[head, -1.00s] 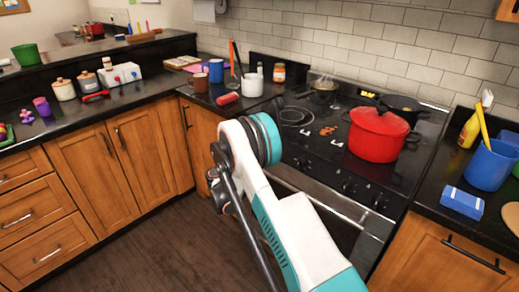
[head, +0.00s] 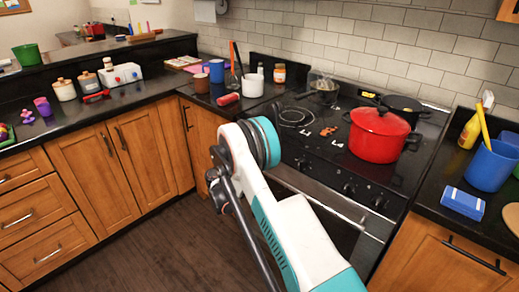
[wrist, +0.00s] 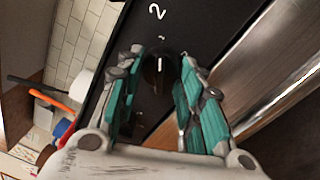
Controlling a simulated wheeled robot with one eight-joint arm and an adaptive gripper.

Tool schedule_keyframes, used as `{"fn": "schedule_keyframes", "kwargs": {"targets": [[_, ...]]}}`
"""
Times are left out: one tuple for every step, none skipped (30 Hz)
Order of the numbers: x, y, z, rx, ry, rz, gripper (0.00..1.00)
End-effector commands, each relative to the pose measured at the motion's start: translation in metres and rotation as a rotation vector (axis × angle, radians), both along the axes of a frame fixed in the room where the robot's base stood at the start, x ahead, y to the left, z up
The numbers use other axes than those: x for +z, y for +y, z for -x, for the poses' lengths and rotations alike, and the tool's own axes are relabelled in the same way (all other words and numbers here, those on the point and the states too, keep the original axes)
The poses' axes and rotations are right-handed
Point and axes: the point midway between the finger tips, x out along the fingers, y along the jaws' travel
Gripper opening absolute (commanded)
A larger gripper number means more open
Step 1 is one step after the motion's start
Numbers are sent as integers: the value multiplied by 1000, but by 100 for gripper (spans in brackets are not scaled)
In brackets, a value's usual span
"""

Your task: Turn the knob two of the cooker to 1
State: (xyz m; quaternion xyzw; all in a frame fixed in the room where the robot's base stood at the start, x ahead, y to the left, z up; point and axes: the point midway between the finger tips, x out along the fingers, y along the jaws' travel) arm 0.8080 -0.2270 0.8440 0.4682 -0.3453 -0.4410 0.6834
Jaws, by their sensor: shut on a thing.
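The cooker (head: 345,150) stands at the right of centre in the head view, with a row of dark knobs along its front. Knob two (wrist: 158,72) is dark with a white line on it, in the wrist view under a printed "2" on the black panel. The line points roughly toward the printed number. My gripper (wrist: 160,63) has its two teal fingers on either side of this knob and is shut on it. Any mark for setting 1 is too small to read.
A red pot (head: 378,134) and a dark pan (head: 402,106) stand on the cooktop above the knobs. A steel oven handle (head: 320,195) runs below the panel, and its metal shows close beside my fingers in the wrist view. The floor at left is clear.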

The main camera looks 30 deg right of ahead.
Motion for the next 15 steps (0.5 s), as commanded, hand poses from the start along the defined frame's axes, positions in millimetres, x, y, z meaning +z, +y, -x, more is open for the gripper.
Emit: {"fn": "schedule_keyframes", "kwargs": {"targets": [[-1,0,1,-1,-1,-3,10],[-1,0,1,-1,-1,-2,10],[-1,0,1,-1,-1,-2,10],[-1,0,1,-1,-1,-2,10],[-1,0,1,-1,-1,-2,10],[-1,0,1,-1,-1,-2,10],[-1,0,1,-1,-1,-2,10],[-1,0,1,-1,-1,-2,10],[-1,0,1,-1,-1,-2,10],[-1,0,1,-1,-1,-2,10],[-1,0,1,-1,-1,-2,41],[-1,0,1,-2,0,-2,50],[-1,0,1,-2,0,-2,55],[-1,0,0,-2,0,-2,55],[-1,0,0,-1,0,-2,55]]}}
